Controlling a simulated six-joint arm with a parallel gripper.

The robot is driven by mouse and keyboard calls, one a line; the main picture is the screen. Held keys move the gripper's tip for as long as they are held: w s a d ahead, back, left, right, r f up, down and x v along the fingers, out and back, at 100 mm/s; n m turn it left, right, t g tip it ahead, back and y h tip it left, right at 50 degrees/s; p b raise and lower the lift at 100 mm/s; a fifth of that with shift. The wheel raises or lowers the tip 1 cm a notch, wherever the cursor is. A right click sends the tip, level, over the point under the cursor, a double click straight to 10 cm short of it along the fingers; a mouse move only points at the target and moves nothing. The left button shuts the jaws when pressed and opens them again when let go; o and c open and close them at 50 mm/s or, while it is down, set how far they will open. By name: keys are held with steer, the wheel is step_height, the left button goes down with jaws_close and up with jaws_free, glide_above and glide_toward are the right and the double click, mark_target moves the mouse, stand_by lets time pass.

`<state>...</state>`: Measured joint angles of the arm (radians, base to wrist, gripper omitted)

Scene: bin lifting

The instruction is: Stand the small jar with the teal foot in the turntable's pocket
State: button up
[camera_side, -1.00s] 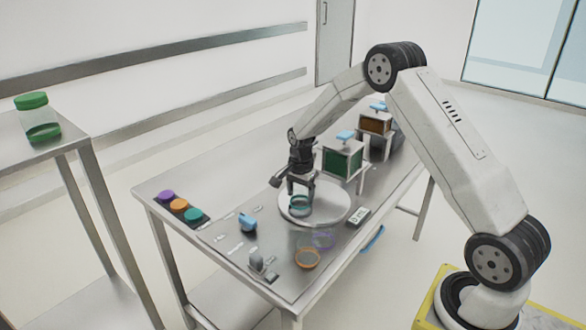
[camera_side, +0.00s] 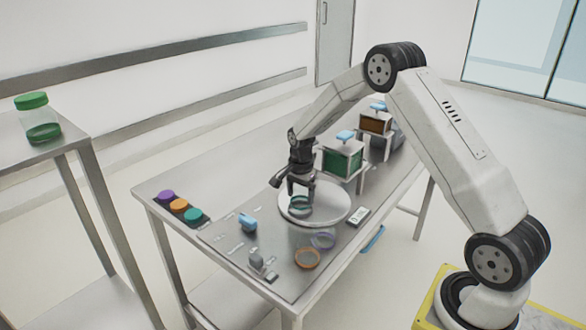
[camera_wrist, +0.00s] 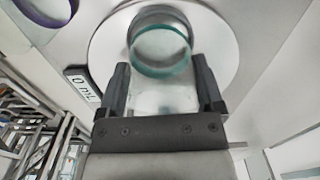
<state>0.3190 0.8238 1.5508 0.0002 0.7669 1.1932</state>
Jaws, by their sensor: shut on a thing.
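My gripper (camera_side: 301,188) is over the left part of the white round turntable (camera_side: 334,208), pointing down. It is shut on the small clear jar with the teal foot (camera_side: 299,205). In the wrist view the jar's teal ring (camera_wrist: 161,70) shows between and just beyond the two fingers of my gripper (camera_wrist: 160,80), over the turntable (camera_wrist: 108,48). A grey ring shows just behind the teal one, at the upper edge of the wrist view. The pocket is not clearly visible, and I cannot tell whether the foot touches the turntable.
Jars with an orange ring (camera_side: 307,258) and a purple ring (camera_side: 323,240) stand in front of the turntable. A small display (camera_side: 358,217) is at its right; it reads 0 mL in the wrist view (camera_wrist: 83,86). A green box on a stand (camera_side: 342,160) is close behind.

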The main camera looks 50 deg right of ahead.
steer(key=shift+f, duration=1)
stand_by(1.8)
steer(key=o, duration=1.1)
steer(key=shift+c, duration=0.2)
steer(key=shift+r, duration=0.15)
steer(key=shift+r, duration=3.85)
